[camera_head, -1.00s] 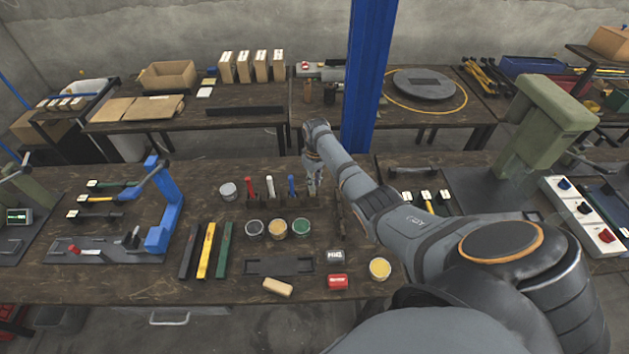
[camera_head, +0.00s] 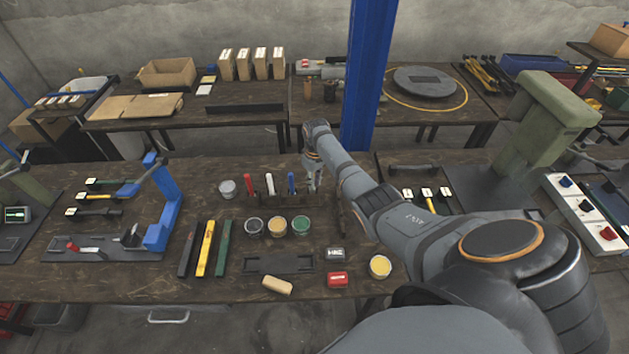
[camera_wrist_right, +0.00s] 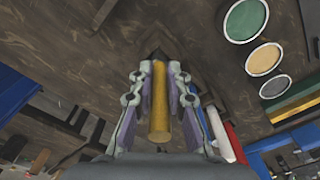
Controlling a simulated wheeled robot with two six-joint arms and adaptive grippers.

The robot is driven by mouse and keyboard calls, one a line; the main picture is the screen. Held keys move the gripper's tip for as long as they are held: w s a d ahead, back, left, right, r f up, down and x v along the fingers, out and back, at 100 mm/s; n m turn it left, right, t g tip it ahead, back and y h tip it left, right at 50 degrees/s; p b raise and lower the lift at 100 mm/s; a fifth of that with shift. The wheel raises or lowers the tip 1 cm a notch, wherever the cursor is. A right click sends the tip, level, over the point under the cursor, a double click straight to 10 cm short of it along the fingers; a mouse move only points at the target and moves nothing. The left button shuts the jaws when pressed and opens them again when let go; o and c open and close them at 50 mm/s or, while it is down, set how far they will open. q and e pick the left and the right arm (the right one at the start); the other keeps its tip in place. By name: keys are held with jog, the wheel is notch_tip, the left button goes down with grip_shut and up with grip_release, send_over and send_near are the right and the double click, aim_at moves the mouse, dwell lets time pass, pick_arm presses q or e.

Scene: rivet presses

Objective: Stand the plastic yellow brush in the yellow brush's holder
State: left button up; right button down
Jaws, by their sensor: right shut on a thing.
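My right gripper (camera_head: 313,187) is low over the table, at the right end of the dark brush holder (camera_head: 265,204). In the right wrist view the gripper (camera_wrist_right: 158,78) is shut on the yellow brush (camera_wrist_right: 160,108), whose yellow handle lies between the fingers. The brush's far end is by a dark shape; I cannot tell whether it is in the holder or just above it. In the head view the gripper hides the brush. A red brush (camera_head: 249,186), a white brush (camera_head: 270,184) and a blue brush (camera_head: 291,183) stand in the holder. My left gripper is out of view.
A grey tin (camera_head: 228,189) stands left of the holder. A black pot (camera_head: 254,226), an orange pot (camera_head: 277,226) and a green pot (camera_head: 301,226) stand in front. A blue clamp frame (camera_head: 165,205) is further left.

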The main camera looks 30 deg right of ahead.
jog(key=shift+f+b, duration=0.6)
jog(key=shift+f, duration=0.4)
jog(key=c, duration=1.2)
grip_release()
jog(key=shift+r, duration=0.15)
notch_tip(320, 180, up, 12)
jog(key=shift+s+f, duration=0.1)
jog(key=shift+s, duration=0.05)
